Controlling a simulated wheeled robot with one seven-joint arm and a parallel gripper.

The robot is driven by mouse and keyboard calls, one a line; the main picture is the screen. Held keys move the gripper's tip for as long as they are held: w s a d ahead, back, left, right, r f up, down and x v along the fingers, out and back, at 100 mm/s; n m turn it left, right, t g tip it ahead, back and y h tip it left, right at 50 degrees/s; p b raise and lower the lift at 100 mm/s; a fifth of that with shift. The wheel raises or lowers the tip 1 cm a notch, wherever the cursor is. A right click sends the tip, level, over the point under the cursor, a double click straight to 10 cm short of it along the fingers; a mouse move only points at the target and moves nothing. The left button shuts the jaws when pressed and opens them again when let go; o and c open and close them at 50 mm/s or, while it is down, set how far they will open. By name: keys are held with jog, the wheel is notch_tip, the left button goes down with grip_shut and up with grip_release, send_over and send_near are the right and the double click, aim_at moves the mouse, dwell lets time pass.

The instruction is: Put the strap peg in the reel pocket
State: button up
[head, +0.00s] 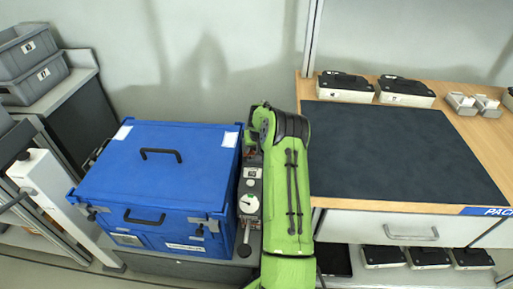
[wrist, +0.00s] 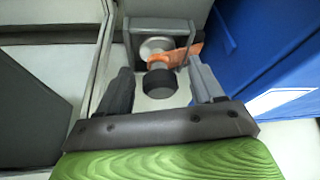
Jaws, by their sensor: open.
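I cannot tell for certain which part is the strap peg, and I cannot make out the reel pocket. In the head view my green arm hides my gripper.
A blue lidded crate (head: 150,183) stands left of my arm, and its side is close on the right in the wrist view (wrist: 260,50). A narrow unit with a gauge (head: 250,203) is between crate and arm. A bench with a dark mat (head: 400,150) is at right.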

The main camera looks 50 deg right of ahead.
jog(key=p+v, duration=0.3)
jog(key=v, duration=0.9)
jog(key=s+a+r+n, duration=0.2)
jog(key=a+r, duration=0.6)
jog(key=a, duration=0.3)
jog(key=s+a+r+n, duration=0.2)
jog(key=a+r, duration=0.6)
jog(key=a, duration=0.2)
jog(key=s+a+n+t+y, duration=0.1)
jog(key=s+a, duration=0.6)
jog(key=s, duration=0.3)
jog(key=s+a+r+n+t+y, duration=0.1)
jog(key=s+a+n, duration=0.1)
jog(key=s+a, duration=0.6)
jog(key=s, duration=0.2)
jog(key=shift+s+a+r+y, duration=0.25)
jog(key=shift+s+r+y, duration=0.05)
jog(key=shift+s, duration=0.05)
notch_tip(320, 180, up, 14)
jog(key=p, duration=1.3)
jog(key=shift+p, duration=0.3)
